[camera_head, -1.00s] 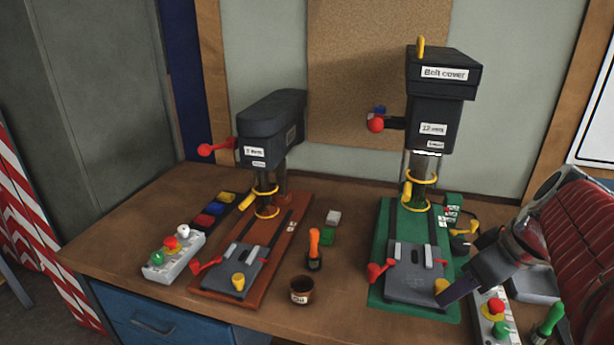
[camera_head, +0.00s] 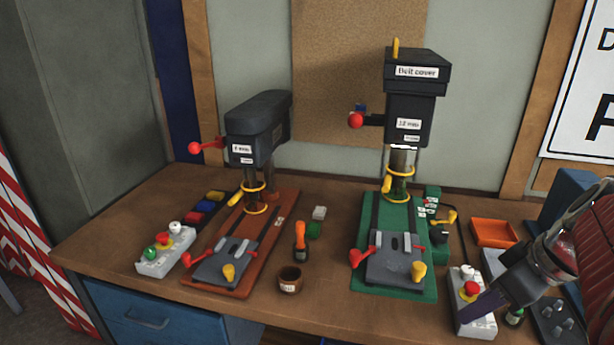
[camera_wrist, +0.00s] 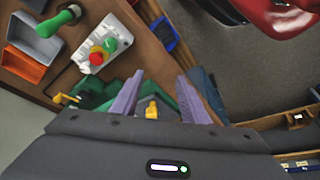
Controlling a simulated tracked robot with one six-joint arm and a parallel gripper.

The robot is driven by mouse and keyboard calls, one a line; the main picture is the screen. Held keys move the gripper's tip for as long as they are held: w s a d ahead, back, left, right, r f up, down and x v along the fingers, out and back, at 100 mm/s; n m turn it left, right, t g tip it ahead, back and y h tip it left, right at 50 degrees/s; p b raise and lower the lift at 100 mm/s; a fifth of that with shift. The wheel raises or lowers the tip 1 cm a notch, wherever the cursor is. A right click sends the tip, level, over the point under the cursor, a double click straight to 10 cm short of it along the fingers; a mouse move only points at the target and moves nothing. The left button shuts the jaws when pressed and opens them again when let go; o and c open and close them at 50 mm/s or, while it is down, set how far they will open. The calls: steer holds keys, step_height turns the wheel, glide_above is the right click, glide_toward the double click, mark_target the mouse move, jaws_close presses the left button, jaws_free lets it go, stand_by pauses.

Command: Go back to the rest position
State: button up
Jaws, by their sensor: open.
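My gripper (camera_wrist: 153,98) shows in the wrist view with its two purple fingers spread apart and nothing held between them. In the head view my gripper (camera_head: 482,310) is at the lower right, over the right control box (camera_head: 480,328), with part of it outlined against the box. The right drill press (camera_head: 408,120) stands on a green base, to the left of my gripper. The yellow knob of its vise (camera_wrist: 151,108) appears between the fingers in the wrist view, farther away.
The left drill press (camera_head: 258,135) stands on a brown base. A brown cup (camera_head: 290,280) and an orange-handled tool (camera_head: 300,240) stand between the presses. An orange tray (camera_head: 494,233) lies at the back right. The bench's front edge runs below.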

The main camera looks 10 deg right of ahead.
steer(key=shift+w+f+g, duration=1.2)
steer(key=shift+w+f, duration=0.25)
steer(key=shift+f, duration=1.1)
steer(key=s+a+r+m+t+h, duration=0.1)
steer(key=s+a+r+m+t, duration=0.1)
steer(key=a, duration=1.9)
steer(key=shift+a+r+m+t+h, duration=0.2)
steer(key=shift+a+m+t+h, duration=0.15)
steer(key=shift+m+t, duration=0.6)
steer(key=shift+c, duration=0.5)
